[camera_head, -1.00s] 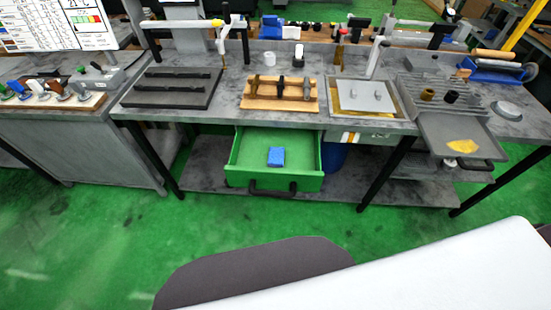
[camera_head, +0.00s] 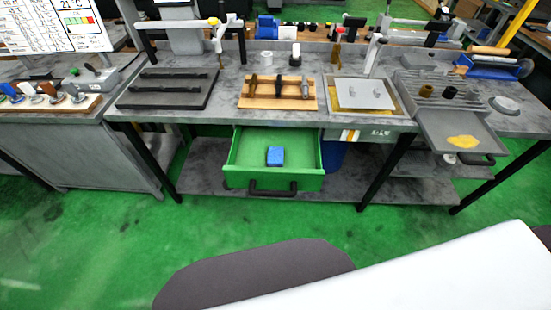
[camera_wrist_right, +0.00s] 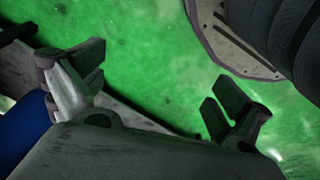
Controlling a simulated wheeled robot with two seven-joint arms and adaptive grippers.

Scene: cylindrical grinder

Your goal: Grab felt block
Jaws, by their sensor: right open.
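A blue felt block (camera_head: 275,156) lies in the open green drawer (camera_head: 240,178) under the workbench in the head view. The block rests on the drawer floor, right of its middle. My right gripper (camera_wrist_right: 160,100) shows in the right wrist view with its two fingers wide apart and nothing between them. Green floor shows behind the fingers. The felt block cannot be made out for certain in the wrist view. Neither gripper shows in the head view, so I cannot tell the right gripper's distance to the block there.
The grey workbench top (camera_head: 225,105) overhangs the drawer and carries a wooden rack (camera_head: 258,103), a black slotted plate (camera_head: 150,100) and a metal lid (camera_head: 365,95). Table legs (camera_head: 385,172) stand either side.

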